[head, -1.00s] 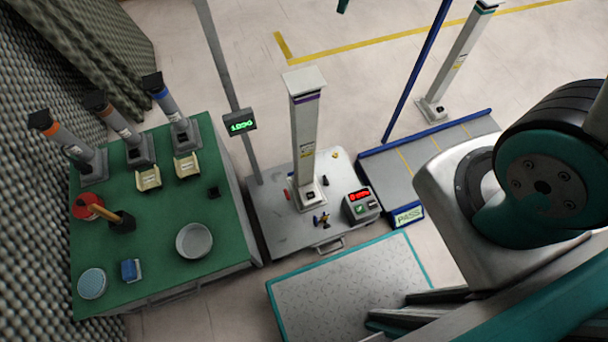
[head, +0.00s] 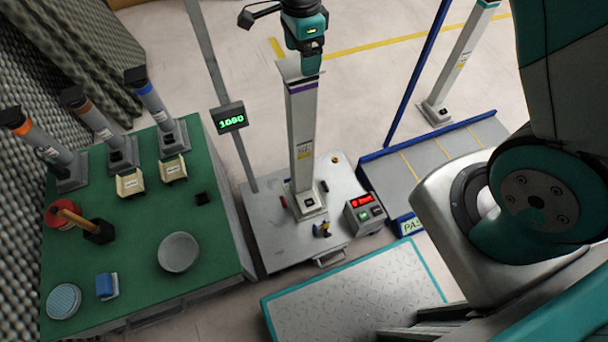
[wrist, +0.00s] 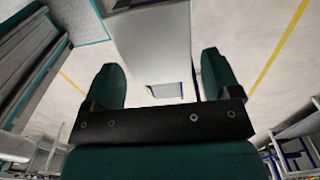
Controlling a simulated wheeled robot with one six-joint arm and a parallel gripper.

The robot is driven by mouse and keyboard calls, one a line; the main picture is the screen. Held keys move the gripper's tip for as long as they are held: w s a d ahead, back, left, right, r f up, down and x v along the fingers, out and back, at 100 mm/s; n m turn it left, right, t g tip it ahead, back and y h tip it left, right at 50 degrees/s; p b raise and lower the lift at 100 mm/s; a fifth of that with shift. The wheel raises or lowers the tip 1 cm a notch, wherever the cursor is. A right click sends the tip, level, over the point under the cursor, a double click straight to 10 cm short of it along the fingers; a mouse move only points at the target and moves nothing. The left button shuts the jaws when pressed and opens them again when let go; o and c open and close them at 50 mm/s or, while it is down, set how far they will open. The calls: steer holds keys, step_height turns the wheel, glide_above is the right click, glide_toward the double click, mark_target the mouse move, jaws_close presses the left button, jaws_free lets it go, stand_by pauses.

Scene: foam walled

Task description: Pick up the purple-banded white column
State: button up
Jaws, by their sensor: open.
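The purple-banded white column (head: 302,130) stands upright on a grey plate in the head view, with a purple band just under its flat, pale cap. My gripper (head: 311,66) is at the column's top, its lower end overlapping the cap in the picture. Part of the cap is hidden behind it. In the wrist view my gripper (wrist: 160,80) is open, with two green fingers spread apart. A pale surface, seemingly the column (wrist: 153,45), shows between and beyond the fingers. I cannot tell whether either finger touches it.
A green table (head: 215,225) at left holds banded grey columns, a bowl (head: 179,252) and a mallet. A meter (head: 363,211) and small parts share the grey plate (head: 262,235). A blue pole (head: 418,75) and another white column (head: 460,65) stand right.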

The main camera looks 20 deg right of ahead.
steer(key=shift+w+a+f+b, duration=0.15)
steer(key=shift+f+b, duration=0.2)
steer(key=shift+f, duration=1.2)
steer(key=shift+w+a+f+b, duration=0.15)
steer(key=shift+f+b, duration=0.2)
steer(key=shift+f, duration=1.15)
steer(key=shift+s, duration=0.1)
steer(key=c, duration=1.3)
steer(key=shift+r, duration=0.15)
jaws_close()
